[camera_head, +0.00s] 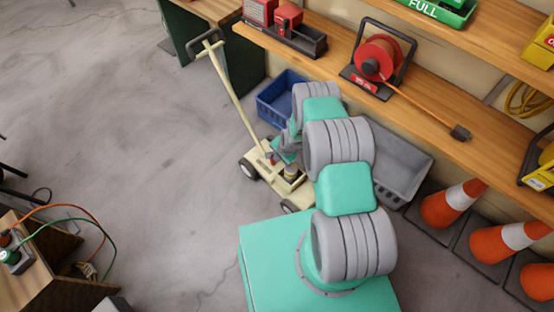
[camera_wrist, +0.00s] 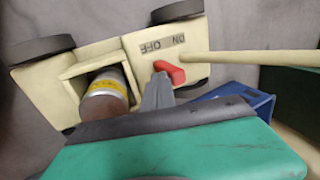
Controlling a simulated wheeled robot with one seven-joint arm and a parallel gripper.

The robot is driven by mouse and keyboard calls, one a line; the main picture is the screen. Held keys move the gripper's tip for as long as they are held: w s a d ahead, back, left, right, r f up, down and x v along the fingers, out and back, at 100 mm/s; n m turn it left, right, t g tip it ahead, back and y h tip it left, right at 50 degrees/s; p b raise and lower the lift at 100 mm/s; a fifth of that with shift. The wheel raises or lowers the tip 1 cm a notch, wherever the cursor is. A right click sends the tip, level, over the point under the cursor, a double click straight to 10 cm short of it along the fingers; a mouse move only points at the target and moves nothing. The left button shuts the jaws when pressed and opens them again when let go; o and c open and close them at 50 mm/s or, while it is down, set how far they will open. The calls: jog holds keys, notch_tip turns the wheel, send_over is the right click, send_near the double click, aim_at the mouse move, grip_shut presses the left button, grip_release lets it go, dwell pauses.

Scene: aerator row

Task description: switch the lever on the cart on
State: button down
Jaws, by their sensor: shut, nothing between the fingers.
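The cream cart (camera_head: 267,173) stands on the floor, its long handle rising to the upper left. In the wrist view the cart's body (camera_wrist: 196,36) shows a red lever (camera_wrist: 172,72) beside a small ON/OFF label (camera_wrist: 162,44). The label looks upside down there, and I cannot tell which setting the lever is at. My gripper (camera_wrist: 158,82) is shut and empty, its grey fingertips close beside the lever. Whether they touch it is unclear. In the head view my arm partly covers the cart and gripper.
A metal cylinder with a yellow band (camera_wrist: 107,90) sits in the cart's open box. A blue crate (camera_head: 279,98) and a grey crate (camera_head: 402,164) are behind, under the wooden shelf (camera_head: 430,98). Traffic cones (camera_head: 452,204) stand at right. Floor left of the cart is clear.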

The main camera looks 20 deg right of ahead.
jog(key=b, duration=0.1)
jog(key=w+a+g+b, duration=0.1)
jog(key=b, duration=0.1)
jog(key=w+g+h+b, duration=0.1)
jog(key=b, duration=0.1)
jog(key=shift+w+a+f, duration=0.15)
jog(key=shift+a+f, duration=0.1)
jog(key=b, duration=0.1)
jog(key=w+b, duration=0.1)
jog(key=shift+w+a+b, duration=0.25)
jog(key=shift+b, duration=0.15)
jog(key=shift+w+a+f+b, duration=0.1)
jog(key=shift+w+a+b, duration=0.45)
jog(key=shift+b, duration=0.55)
jog(key=shift+w+r+p, duration=0.15)
jog(key=shift+r+p, duration=0.15)
jog(key=shift+r, duration=0.05)
jog(key=shift+d, duration=0.1)
jog(key=shift+s+d+f, duration=0.3)
jog(key=shift+s+d, duration=0.05)
jog(key=shift+s, duration=0.3)
